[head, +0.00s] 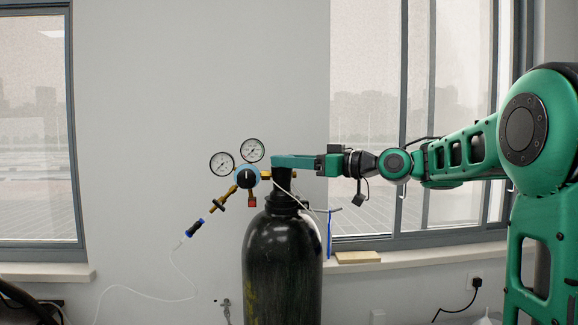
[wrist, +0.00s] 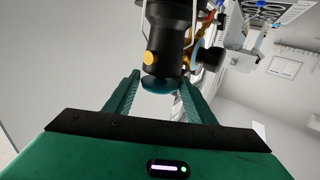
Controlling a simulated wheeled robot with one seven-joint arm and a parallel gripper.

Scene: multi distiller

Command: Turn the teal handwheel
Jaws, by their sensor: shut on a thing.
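The teal handwheel (wrist: 160,83) shows in the wrist view as a small disc at the end of the black valve neck (wrist: 166,38). It sits between the two green fingers of my gripper (head: 282,162), which are shut on it. In the head view my gripper reaches in level from the right, at the top of the black gas cylinder (head: 282,255). The fingers hide the handwheel there. The cylinder stands upright.
A window sill (head: 420,255) runs behind on the right.

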